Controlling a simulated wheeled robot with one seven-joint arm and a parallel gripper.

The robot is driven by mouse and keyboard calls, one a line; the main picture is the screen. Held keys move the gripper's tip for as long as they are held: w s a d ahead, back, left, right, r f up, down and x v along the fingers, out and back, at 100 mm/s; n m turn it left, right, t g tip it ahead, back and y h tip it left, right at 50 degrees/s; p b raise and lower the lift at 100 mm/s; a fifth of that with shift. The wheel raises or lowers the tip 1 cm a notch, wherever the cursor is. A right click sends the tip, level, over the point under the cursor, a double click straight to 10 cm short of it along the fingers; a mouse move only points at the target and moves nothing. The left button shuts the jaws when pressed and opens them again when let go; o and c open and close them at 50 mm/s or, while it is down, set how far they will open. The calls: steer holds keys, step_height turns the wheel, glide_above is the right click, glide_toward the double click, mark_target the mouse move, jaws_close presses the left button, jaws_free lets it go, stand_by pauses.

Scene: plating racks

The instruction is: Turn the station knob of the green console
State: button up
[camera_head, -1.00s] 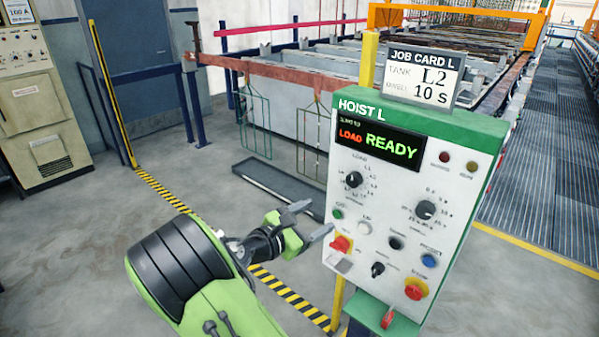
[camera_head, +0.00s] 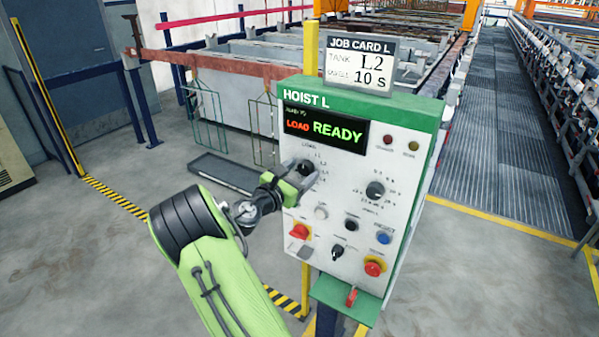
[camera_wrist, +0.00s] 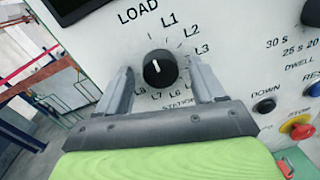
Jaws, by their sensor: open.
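The green console (camera_head: 425,115) has a white face headed HOIST L, and its display (camera_head: 326,130) reads LOAD READY. The black station knob (camera_wrist: 160,68) sits in a ring of labels, LOAD and L1 to L8. In the wrist view its white mark points up, toward the LOAD side of the ring. My gripper (camera_wrist: 163,82) is open, with one finger on each side of the knob and gaps between fingers and knob. In the head view my gripper (camera_head: 300,175) is at the console face, partly covering the knob (camera_head: 306,168).
A job card (camera_head: 359,65) on top reads TANK L2, 10 S. The dwell knob (camera_head: 375,190) is to the right.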

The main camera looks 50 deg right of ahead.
steer(key=c, duration=1.1)
steer(key=shift+o, duration=0.2)
